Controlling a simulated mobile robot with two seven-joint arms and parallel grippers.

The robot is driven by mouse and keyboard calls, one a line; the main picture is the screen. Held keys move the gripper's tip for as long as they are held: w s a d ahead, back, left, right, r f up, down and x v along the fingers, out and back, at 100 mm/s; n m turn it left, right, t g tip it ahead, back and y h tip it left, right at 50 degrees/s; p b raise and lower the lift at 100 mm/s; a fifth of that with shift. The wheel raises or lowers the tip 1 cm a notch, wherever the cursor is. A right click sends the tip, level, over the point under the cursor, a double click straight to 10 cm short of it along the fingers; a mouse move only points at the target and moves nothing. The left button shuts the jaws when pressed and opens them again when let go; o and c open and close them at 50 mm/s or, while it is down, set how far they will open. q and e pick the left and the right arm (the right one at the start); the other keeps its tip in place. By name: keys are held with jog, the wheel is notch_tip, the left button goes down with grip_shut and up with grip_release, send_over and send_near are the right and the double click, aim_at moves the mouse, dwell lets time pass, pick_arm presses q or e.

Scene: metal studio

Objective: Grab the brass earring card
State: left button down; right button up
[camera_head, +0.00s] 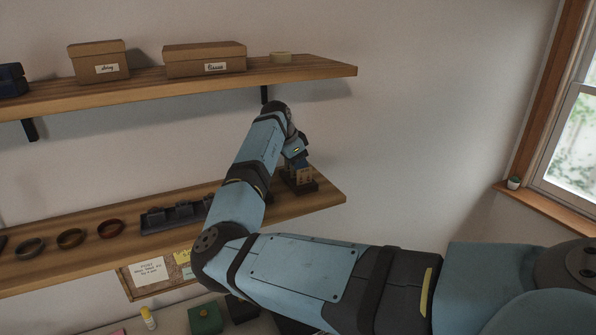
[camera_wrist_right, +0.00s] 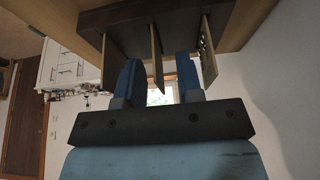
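A dark wooden stand (camera_head: 301,188) holds upright thin cards near the right end of the lower shelf. The tan-brown front card (camera_head: 304,175) shows small dark holes. In the wrist view, which looks upside down, the stand (camera_wrist_right: 125,22) holds three cards: one at left (camera_wrist_right: 103,62), one in the middle (camera_wrist_right: 156,60) and a holed one at right (camera_wrist_right: 207,52). My right gripper (camera_wrist_right: 159,80) is open, its blue fingers either side of the middle card, with gaps visible. I cannot tell by colour which card is brass. My left gripper is not in view.
The upper shelf (camera_head: 330,69) with labelled boxes (camera_head: 204,60) is above my forearm. Bracelets (camera_head: 71,238) and a dark grey tray (camera_head: 175,215) stand left on the lower shelf (camera_head: 325,201). The wall right of the shelves is clear up to the window.

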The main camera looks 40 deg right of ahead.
grip_shut()
jog(key=shift+r, duration=0.15)
